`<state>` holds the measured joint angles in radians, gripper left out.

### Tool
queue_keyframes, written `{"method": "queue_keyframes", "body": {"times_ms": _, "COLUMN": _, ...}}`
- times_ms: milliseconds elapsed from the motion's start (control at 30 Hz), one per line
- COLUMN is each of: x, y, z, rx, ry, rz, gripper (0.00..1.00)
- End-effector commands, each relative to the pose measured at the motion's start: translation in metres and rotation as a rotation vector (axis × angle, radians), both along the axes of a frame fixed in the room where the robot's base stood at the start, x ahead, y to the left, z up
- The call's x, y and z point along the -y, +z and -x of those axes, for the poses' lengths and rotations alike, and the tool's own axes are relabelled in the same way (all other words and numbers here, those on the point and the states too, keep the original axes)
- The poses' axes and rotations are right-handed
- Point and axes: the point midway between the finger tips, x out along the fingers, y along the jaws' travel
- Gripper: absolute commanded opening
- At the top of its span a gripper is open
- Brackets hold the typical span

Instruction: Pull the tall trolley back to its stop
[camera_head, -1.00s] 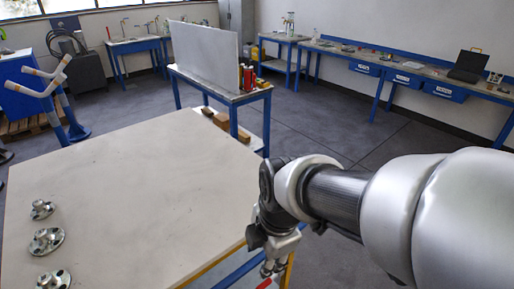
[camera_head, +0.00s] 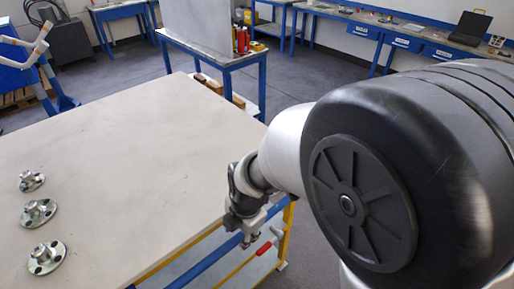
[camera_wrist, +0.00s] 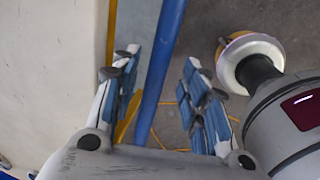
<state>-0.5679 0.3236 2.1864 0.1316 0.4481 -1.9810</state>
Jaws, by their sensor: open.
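A large pale-topped bench or trolley (camera_head: 120,150) with a yellow edge and yellow leg fills the left foreground of the head view. A blue bar (camera_head: 208,262) runs along its right side, just below the top; I cannot tell for sure whether this is the tall trolley's handle. My gripper (camera_head: 249,240) points down at the far end of that bar. In the wrist view my gripper (camera_wrist: 160,90) is open, and the blue bar (camera_wrist: 160,65) passes between its fingers. I see no clear grip on it.
Several metal flanges (camera_head: 38,213) stand on the pale top at left. A red-handled part (camera_head: 264,247) lies below the bar. A blue-legged table (camera_head: 215,55) with a grey panel stands behind. Open floor (camera_head: 290,90) lies behind my arm.

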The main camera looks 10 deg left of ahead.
Motion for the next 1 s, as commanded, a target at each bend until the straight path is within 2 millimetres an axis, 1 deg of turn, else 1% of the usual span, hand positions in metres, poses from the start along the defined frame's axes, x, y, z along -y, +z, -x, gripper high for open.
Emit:
{"method": "queue_keyframes", "body": {"times_ms": 33, "x": -0.001, "y": -0.011, "z": -0.001, "rx": -0.002, "ry": 0.0, "rz": 0.001, "gripper": 0.41}}
{"method": "queue_keyframes", "body": {"times_ms": 200, "x": -0.004, "y": -0.027, "z": -0.003, "rx": 0.0, "ry": 0.0, "rz": 0.0, "gripper": 0.41}}
{"method": "queue_keyframes", "body": {"times_ms": 333, "x": -0.005, "y": -0.031, "z": -0.004, "rx": 0.001, "ry": 0.0, "rz": -0.001, "gripper": 0.41}}
{"method": "queue_keyframes", "body": {"times_ms": 567, "x": -0.005, "y": -0.031, "z": -0.004, "rx": 0.001, "ry": 0.0, "rz": -0.002, "gripper": 0.41}}
{"method": "queue_keyframes", "body": {"times_ms": 667, "x": -0.005, "y": -0.031, "z": -0.004, "rx": 0.001, "ry": 0.0, "rz": -0.001, "gripper": 0.35}}
{"method": "queue_keyframes", "body": {"times_ms": 1000, "x": -0.005, "y": -0.031, "z": -0.004, "rx": 0.001, "ry": -0.001, "rz": -0.001, "gripper": 0.13}}
